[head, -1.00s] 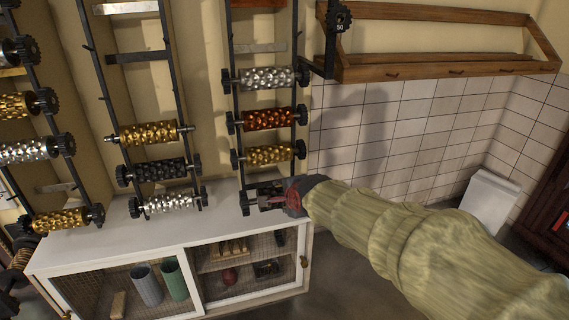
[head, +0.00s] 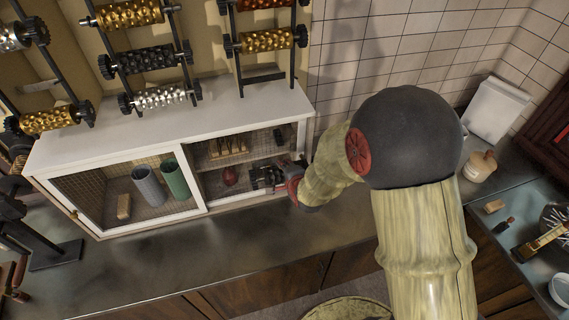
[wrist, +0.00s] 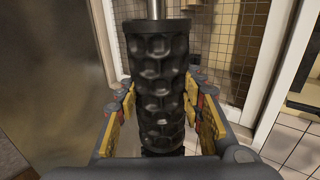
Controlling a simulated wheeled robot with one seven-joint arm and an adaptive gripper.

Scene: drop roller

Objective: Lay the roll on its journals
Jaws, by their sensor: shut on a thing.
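A black roll with a dimpled, honeycomb-like surface is held in my gripper (wrist: 160,97). In the wrist view the roll (wrist: 158,75) runs lengthwise between the two yellow-padded fingers, with a bright steel journal (wrist: 155,9) at its far end. Its near end is hidden by my gripper. In the head view my gripper (head: 288,178) is in front of the white cabinet's right-hand part, and the dark roll (head: 266,177) is small there, hard to separate from the items behind. A dark metal stand (head: 55,254) is partly in view at the left; I cannot tell whether it takes the roll.
The white cabinet (head: 180,124) stands on a grey counter (head: 215,252). Wall racks above hold other rolls, including a gold one (head: 267,40) and a black one (head: 150,62). Open counter lies at front left. Jars and tools, including a lidded jar (head: 479,166), stand at right.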

